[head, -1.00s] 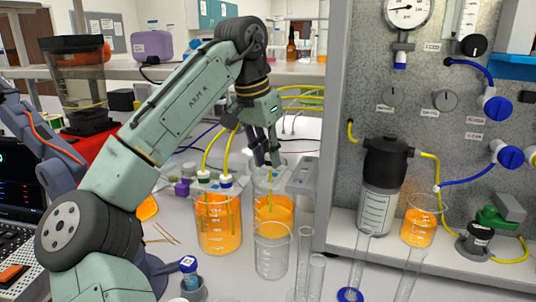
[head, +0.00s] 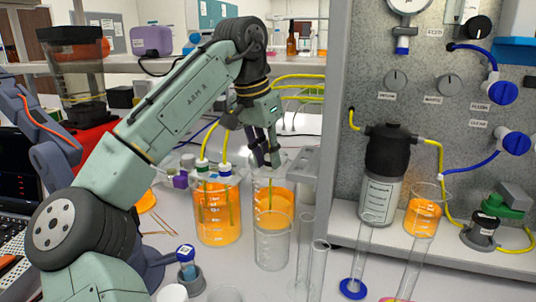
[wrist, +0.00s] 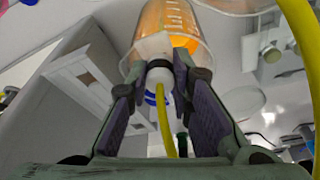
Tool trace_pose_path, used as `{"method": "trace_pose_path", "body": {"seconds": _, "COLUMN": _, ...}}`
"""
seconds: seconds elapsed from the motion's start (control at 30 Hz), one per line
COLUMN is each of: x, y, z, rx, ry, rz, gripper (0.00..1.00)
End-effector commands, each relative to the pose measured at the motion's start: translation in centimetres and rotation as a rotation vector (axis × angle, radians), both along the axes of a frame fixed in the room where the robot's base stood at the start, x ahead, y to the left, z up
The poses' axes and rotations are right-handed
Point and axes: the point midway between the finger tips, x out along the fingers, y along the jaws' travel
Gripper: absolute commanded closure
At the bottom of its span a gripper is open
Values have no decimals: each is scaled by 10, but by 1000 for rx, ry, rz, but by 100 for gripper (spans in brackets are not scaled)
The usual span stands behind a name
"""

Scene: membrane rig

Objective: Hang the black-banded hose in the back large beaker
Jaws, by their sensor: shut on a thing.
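My gripper (head: 265,160) is just above the back large beaker (head: 274,187), which holds orange liquid. In the wrist view, my gripper (wrist: 160,88) is shut on the white collar of the black-banded hose (wrist: 158,72), with a dark band showing at the far end of the collar. Its yellow tube runs back toward the camera. A thin yellow length shows in the back beaker below the fingers in the head view. The beaker with orange liquid (wrist: 170,20) lies just past the collar in the wrist view. Whether the collar rests on the rim is hidden.
Left of it, another large beaker (head: 219,215) with orange liquid holds a green-banded hose and a blue-banded hose. A clear beaker (head: 271,250) stands close in front. Tall cylinders (head: 304,250) and the grey rig post (head: 334,120) are close on the right.

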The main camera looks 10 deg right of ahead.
Motion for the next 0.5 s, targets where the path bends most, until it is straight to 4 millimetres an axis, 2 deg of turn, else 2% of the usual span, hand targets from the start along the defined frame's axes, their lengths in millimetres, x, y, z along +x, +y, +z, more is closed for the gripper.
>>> {"method": "trace_pose_path", "body": {"seconds": 0.5, "x": 0, "y": 0, "z": -4, "rx": -1, "ry": 1, "rz": -1, "gripper": 100}}
